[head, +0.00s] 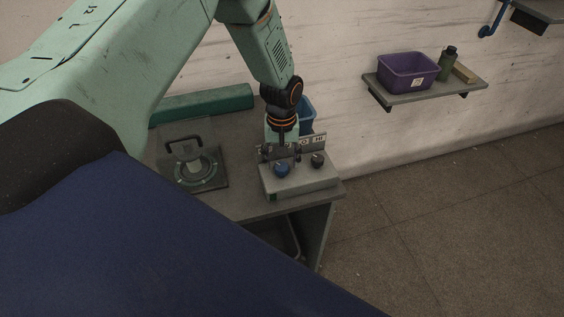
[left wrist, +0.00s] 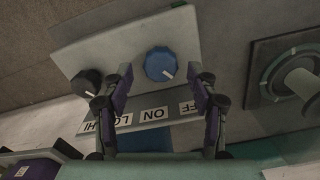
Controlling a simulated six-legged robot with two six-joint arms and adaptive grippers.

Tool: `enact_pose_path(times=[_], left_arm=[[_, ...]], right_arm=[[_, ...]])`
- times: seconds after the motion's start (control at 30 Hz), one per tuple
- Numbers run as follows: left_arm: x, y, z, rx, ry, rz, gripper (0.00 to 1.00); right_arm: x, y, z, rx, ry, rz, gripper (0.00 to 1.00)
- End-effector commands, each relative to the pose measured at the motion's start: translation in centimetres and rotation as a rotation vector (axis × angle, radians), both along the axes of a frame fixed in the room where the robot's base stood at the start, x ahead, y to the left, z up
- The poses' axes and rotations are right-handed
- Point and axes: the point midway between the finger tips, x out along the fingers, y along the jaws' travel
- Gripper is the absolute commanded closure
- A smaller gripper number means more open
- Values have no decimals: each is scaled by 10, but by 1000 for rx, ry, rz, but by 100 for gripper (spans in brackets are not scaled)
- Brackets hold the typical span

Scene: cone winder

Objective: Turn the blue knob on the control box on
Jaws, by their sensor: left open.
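The control box (head: 304,184) is a pale grey box on the bench, with a blue knob (head: 281,170) and a black knob (head: 317,159). In the left wrist view, the blue knob (left wrist: 159,62) has a white mark at its lower right, on the side of the OFF label (left wrist: 187,107). The ON label (left wrist: 153,113) is beside OFF. My left gripper (head: 284,157) is above the box at the blue knob. In the left wrist view its open fingers (left wrist: 160,75) appear on either side of the knob, with gaps. My right gripper is not in view.
A dark plate with a round dial and handle (head: 186,149) is left of the box. A green block (head: 205,102) and a blue bin (head: 307,114) stand behind. A wall shelf (head: 432,92) holds a purple bin (head: 408,72). The floor at right is clear.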

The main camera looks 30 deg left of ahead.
Motion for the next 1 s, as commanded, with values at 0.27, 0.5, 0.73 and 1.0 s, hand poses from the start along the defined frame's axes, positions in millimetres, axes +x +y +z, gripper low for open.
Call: enact_pose_path(times=[0.27, 0.5, 0.73, 1.0], left_arm=[[1, -1, -16, 0, 0, -3, 41], [1, -1, -16, 0, -1, -2, 44], [1, -1, -16, -1, -1, -2, 64], [1, -1, -16, -1, -1, -2, 87]], right_arm=[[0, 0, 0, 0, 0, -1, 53], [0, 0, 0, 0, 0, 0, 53], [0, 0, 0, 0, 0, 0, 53], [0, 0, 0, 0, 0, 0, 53]])
